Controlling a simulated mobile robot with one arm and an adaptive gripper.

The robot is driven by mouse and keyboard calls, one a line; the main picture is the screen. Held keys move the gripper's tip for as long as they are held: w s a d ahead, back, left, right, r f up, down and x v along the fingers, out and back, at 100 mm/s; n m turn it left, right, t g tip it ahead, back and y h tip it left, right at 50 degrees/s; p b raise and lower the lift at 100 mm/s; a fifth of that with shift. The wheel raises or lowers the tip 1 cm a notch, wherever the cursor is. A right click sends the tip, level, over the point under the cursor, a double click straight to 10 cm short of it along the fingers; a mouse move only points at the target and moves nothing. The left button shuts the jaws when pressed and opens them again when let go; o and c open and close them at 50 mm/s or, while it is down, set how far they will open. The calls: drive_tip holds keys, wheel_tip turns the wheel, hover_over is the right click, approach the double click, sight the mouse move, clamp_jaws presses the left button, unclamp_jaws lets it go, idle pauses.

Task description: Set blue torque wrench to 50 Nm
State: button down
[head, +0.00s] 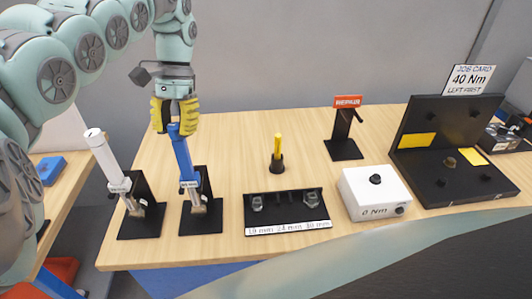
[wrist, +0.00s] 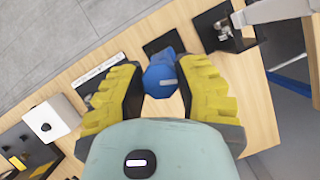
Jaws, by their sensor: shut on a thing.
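The blue torque wrench (head: 183,156) stands upright, leaning slightly, in a black stand (head: 188,222) near the left of the table. My gripper (head: 174,127) comes down from above and its yellow fingers are shut on the top end of the blue handle. In the wrist view the round blue end of the wrench (wrist: 160,74) sits between the yellow fingers of my gripper (wrist: 164,88). The scale on the wrench is too small to read.
A white-handled wrench (head: 106,160) stands close on the left. To the right are a socket tray (head: 286,229), a yellow-handled tool (head: 278,148), a red-signed stand (head: 345,149) and a white box reading 0 Nm (head: 373,190). A job card (head: 468,79) reads 40 Nm, left first.

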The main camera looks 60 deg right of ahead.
drive_tip(key=shift+f+m+t+b, duration=0.1)
drive_tip(key=shift+m+t+b, duration=0.25)
drive_tip(key=shift+m, duration=0.55)
drive_tip(key=c, duration=0.6)
unclamp_jaws()
